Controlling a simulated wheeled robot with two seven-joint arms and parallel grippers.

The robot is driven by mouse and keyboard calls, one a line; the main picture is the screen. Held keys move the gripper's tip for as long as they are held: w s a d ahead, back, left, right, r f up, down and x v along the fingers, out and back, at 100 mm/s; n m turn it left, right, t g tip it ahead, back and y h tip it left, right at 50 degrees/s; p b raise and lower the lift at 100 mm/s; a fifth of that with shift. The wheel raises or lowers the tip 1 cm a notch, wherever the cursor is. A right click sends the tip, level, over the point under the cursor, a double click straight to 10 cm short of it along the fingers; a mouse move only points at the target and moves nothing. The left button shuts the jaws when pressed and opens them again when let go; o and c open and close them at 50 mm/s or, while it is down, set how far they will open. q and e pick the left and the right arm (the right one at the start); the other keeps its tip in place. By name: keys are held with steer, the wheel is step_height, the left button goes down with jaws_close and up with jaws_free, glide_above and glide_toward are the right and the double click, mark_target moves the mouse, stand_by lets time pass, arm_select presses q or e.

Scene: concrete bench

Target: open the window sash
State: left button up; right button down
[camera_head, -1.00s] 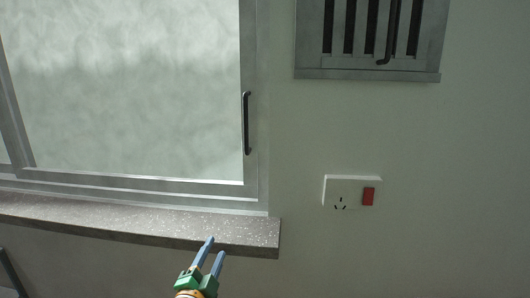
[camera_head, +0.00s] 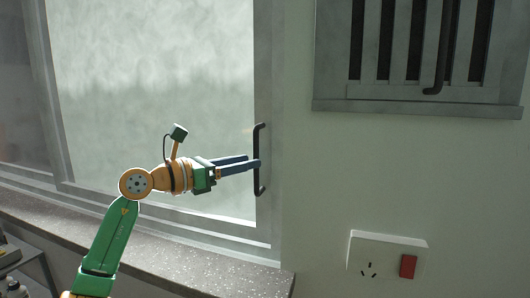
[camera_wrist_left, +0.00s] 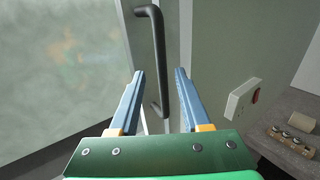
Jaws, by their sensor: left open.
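The window sash (camera_head: 160,75) has a pale frosted pane in a grey frame. Its black vertical bar handle (camera_head: 261,135) is on the right stile, and the sash's right edge lies along the grey window frame. My left gripper (camera_head: 256,161) points right, with its blue fingertips at the handle's middle. In the left wrist view the handle (camera_wrist_left: 158,45) runs between the two open fingers (camera_wrist_left: 159,76); I cannot tell whether either finger touches it. My right gripper is not in view.
A speckled stone sill (camera_head: 215,265) runs below the window. A white socket with a red switch (camera_head: 385,258) and a slatted grey cabinet door (camera_head: 400,105) are on the wall to the right. Small items stand on a bench (camera_wrist_left: 295,140) at the wrist view's right.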

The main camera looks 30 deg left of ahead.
mark_target(256, 189)
arm_select(q)
steer(key=x, duration=0.1)
steer(key=p+x, duration=0.1)
steer(key=x, duration=0.1)
steer(key=shift+d+r+p, duration=0.1)
steer(key=shift+r+p, duration=0.2)
steer(key=shift+w+d+f, duration=0.15)
steer(key=shift+w+f, duration=0.1)
steer(key=shift+w, duration=0.1)
steer(key=shift+s, duration=0.15)
jaws_close()
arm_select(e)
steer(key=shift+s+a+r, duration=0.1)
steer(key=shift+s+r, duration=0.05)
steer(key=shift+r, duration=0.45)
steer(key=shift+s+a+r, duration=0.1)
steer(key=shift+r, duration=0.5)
arm_select(q)
steer(key=shift+r, duration=0.1)
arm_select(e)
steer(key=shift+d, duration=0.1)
